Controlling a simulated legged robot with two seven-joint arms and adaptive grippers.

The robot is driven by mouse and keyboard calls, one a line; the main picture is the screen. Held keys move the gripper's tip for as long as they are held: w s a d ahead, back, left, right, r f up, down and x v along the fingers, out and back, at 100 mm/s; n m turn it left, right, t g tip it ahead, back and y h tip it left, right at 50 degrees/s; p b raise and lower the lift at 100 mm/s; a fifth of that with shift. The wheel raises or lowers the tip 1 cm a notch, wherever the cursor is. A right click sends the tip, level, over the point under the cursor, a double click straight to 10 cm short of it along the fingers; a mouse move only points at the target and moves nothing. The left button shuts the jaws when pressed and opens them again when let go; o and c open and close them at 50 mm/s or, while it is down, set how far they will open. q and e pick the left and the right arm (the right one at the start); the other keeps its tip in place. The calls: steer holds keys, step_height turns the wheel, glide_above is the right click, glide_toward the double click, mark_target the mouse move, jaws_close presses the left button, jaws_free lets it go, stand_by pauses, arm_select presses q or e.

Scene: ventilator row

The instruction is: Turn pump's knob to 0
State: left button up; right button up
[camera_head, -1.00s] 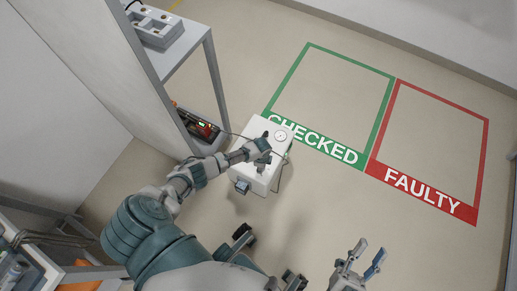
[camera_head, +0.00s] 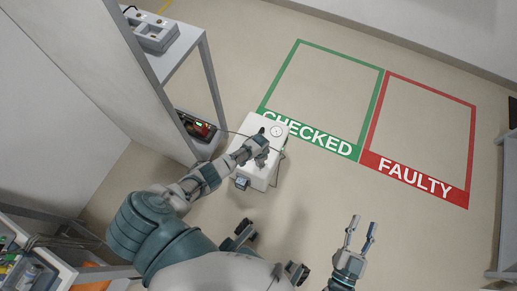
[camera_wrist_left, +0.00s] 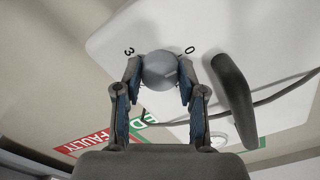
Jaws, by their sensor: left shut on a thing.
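The pump is a white box (camera_head: 264,172) on the floor with a round gauge (camera_head: 277,131) on top. In the left wrist view its white top (camera_wrist_left: 260,30) carries a round grey knob (camera_wrist_left: 165,70) with the marks 3 on its left and 0 on its right. My left gripper (camera_wrist_left: 160,88) is shut on the knob, one finger on each side. Any pointer on the knob cannot be made out. In the head view the left hand (camera_head: 256,150) covers the knob. My right gripper (camera_head: 360,232) is open and empty above the floor, away from the pump.
A dark curved handle (camera_wrist_left: 234,95) stands on the pump close to the right finger. A cable crosses the pump top. A green CHECKED frame (camera_head: 322,95) and a red FAULTY frame (camera_head: 420,140) mark bare floor. A shelf rack (camera_head: 205,80) stands left of the pump.

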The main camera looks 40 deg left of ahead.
arm_select(q)
steer(key=shift+w+d+r, duration=0.1)
steer(key=shift+w+d, duration=0.15)
steer(key=shift+w, duration=0.05)
steer(key=o, duration=1.1)
steer(key=shift+o, duration=0.2)
steer(key=shift+a, duration=0.1)
steer(key=shift+s+a+r, duration=0.1)
step_height(320, 180, up, 12)
steer(key=shift+f, duration=0.25)
